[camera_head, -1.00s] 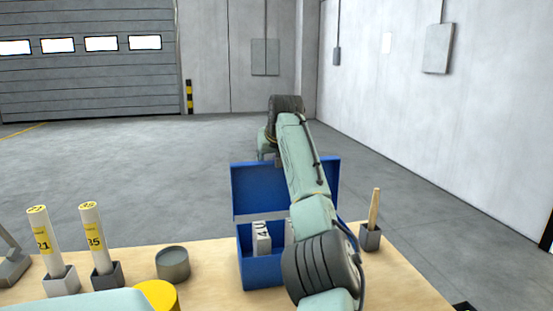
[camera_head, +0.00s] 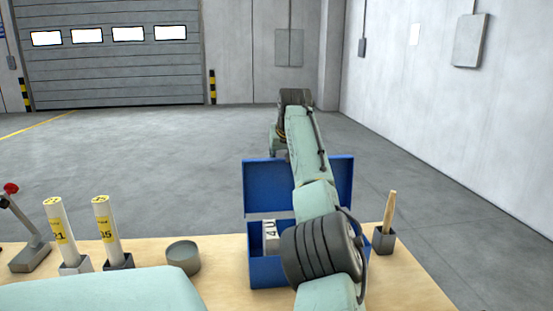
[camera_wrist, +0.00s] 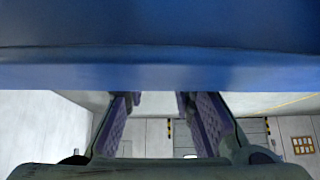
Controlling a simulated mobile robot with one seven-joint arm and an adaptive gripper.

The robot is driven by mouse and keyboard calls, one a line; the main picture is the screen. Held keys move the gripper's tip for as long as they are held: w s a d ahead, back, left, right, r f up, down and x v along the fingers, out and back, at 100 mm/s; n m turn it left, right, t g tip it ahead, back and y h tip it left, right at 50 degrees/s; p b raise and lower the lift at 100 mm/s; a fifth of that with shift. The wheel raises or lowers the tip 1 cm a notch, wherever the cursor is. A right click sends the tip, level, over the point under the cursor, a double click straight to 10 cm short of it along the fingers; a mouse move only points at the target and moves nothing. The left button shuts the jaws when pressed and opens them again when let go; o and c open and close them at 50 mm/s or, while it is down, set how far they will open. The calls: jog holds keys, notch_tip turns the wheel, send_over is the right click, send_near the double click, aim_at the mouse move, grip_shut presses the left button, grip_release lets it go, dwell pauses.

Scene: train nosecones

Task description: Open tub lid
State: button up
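The blue tub (camera_head: 266,273) stands on the workbench, with a block marked "4U" (camera_head: 269,236) inside. Its blue lid (camera_head: 265,185) stands raised at the back of the tub in the head view. My arm passes over the tub and in front of the lid, hiding part of both. My gripper is mostly hidden in the head view, beyond the lid's top edge. In the wrist view a wide blue surface, probably the lid (camera_wrist: 160,55), fills the top. My gripper (camera_wrist: 160,98) has its purple-padded fingers apart, with their ends cut off by the blue edge. I cannot tell whether they touch it.
On the bench (camera_head: 222,289) stand two white tubes in holders (camera_head: 60,232) (camera_head: 105,230), a grey round tin (camera_head: 184,257), a lever with a red knob (camera_head: 30,245) and a brush in a cup (camera_head: 385,239). The floor behind is open.

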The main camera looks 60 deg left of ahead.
jog(key=shift+o, duration=1.3)
jog(key=shift+m+h, duration=0.3)
jog(key=shift+h, duration=0.1)
jog(key=w, duration=0.1)
jog(key=w+d+f, duration=0.2)
jog(key=shift+w+d, duration=0.1)
jog(key=shift+w, duration=0.25)
jog(key=shift+o, duration=1.3)
jog(key=shift+f, duration=0.1)
jog(key=o, duration=1.1)
jog(key=shift+w+d, duration=0.25)
jog(key=shift+w, duration=0.1)
jog(key=shift+o, duration=1)
jog(key=shift+s+a, duration=0.1)
jog(key=shift+s+a+r, duration=0.1)
jog(key=shift+s+r, duration=0.05)
jog(key=shift+r, duration=0.15)
jog(key=shift+s+d+r, duration=0.15)
jog(key=shift+d+r, duration=0.1)
jog(key=shift+r, duration=0.3)
jog(key=v, duration=1)
jog(key=shift+s+d+r, duration=0.15)
jog(key=shift+d, duration=0.25)
